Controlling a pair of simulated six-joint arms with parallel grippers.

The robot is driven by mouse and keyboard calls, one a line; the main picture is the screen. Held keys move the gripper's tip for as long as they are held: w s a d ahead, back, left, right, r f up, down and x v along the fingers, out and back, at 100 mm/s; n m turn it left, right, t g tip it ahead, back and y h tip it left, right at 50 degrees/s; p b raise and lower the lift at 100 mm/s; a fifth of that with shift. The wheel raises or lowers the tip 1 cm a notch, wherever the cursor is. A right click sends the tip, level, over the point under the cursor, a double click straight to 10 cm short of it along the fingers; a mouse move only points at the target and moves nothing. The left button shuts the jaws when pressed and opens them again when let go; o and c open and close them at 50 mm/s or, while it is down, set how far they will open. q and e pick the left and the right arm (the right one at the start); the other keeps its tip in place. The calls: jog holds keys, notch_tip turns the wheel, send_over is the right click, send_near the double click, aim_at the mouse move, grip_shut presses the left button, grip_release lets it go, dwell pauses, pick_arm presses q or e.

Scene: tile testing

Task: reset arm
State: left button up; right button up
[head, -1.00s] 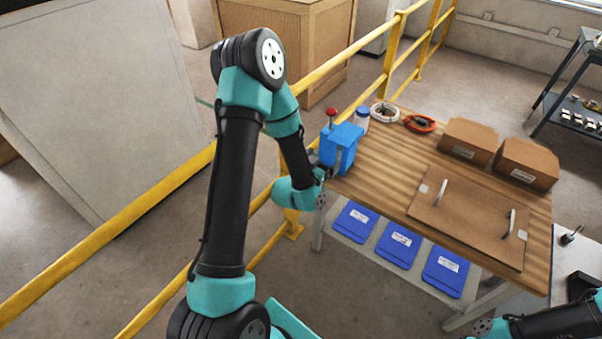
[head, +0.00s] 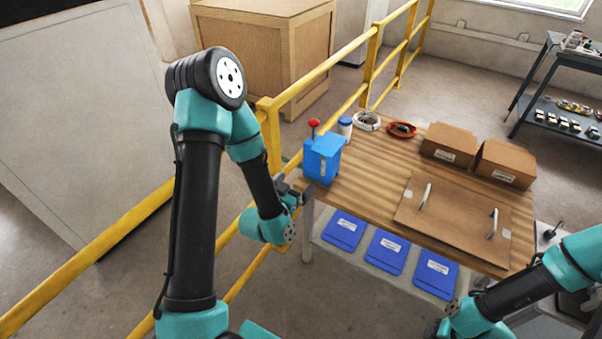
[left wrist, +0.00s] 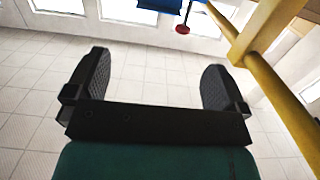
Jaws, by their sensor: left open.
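My left arm comes in from the left in the head view. Its gripper (head: 300,192) is at the near left corner of the wooden table, just in front of and below the blue box with a red knob (head: 322,158). In the left wrist view the left gripper (left wrist: 158,85) is open, with nothing between its two black fingers. My right arm shows at the lower right of the head view. Its gripper fingers are not clearly visible.
The wooden table (head: 385,175) holds a brown panel with two handles (head: 455,222), two cardboard boxes (head: 449,143) and cable coils (head: 402,130). Blue bins (head: 385,251) sit below. A yellow railing (head: 330,72) runs close behind the left arm; it also shows in the left wrist view (left wrist: 275,85).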

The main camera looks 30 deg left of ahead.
pick_arm(q)
jog(key=s+d+f+n+g+h, duration=0.1)
jog(key=s+d+f+g, duration=0.2)
jog(key=f, duration=0.4)
jog(key=s+d+f+g+h, duration=0.1)
jog(key=s+d+f+g, duration=0.15)
jog(key=f+g, duration=0.4)
jog(key=s+d+f+n+g, duration=0.1)
jog(key=s+d+f+g, duration=0.1)
jog(key=s+f+g, duration=0.5)
jog(key=s, duration=0.4)
jog(key=shift+s+d+n+h, duration=0.2)
jog(key=shift+n+h, duration=0.1)
jog(key=shift+n, duration=0.1)
jog(key=shift+c, duration=0.2)
